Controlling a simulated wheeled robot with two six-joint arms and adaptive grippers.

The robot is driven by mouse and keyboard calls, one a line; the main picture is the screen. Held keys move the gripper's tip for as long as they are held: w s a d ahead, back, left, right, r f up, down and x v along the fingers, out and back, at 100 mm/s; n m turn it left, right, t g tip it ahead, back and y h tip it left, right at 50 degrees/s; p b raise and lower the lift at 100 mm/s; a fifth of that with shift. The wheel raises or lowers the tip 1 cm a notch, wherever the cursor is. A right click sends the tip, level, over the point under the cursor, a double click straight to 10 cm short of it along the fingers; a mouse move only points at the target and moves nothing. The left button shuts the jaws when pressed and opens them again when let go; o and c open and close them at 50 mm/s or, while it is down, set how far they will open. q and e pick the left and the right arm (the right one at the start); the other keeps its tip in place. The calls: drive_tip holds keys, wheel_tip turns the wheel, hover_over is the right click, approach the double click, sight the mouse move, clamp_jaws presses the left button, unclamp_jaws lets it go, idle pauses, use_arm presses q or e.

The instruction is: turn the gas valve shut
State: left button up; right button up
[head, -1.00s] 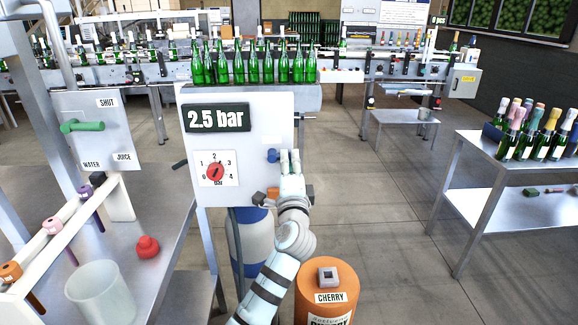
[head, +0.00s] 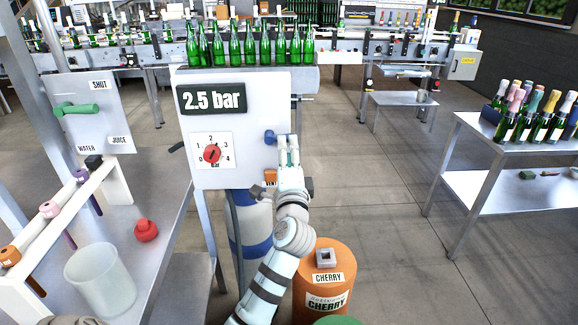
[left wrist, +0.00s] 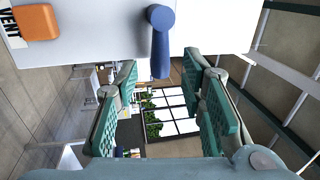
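A white panel (head: 262,100) carries a blue lever valve (head: 269,137) on its right side; no gas label is readable on it. In the left wrist view the blue lever (left wrist: 160,40) points down in the picture, ahead of my fingers. My left gripper (head: 288,146) is just right of the lever in the head view. In the left wrist view its teal-padded fingers (left wrist: 163,95) are apart with nothing between them. The lever's tip reaches toward the gap; contact cannot be seen. My right gripper is not in view.
An orange vent button (left wrist: 37,22) sits on the same panel, beside a red pressure dial (head: 212,154) and a 2.5 bar display (head: 212,98). An orange cherry drum (head: 322,280) stands below my arm. Green bottles (head: 250,45) stand behind.

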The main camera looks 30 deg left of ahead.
use_arm(q)
drive_tip(key=v, duration=0.8)
drive_tip(key=shift+s+d, duration=0.2)
drive_tip(key=shift+d, duration=0.05)
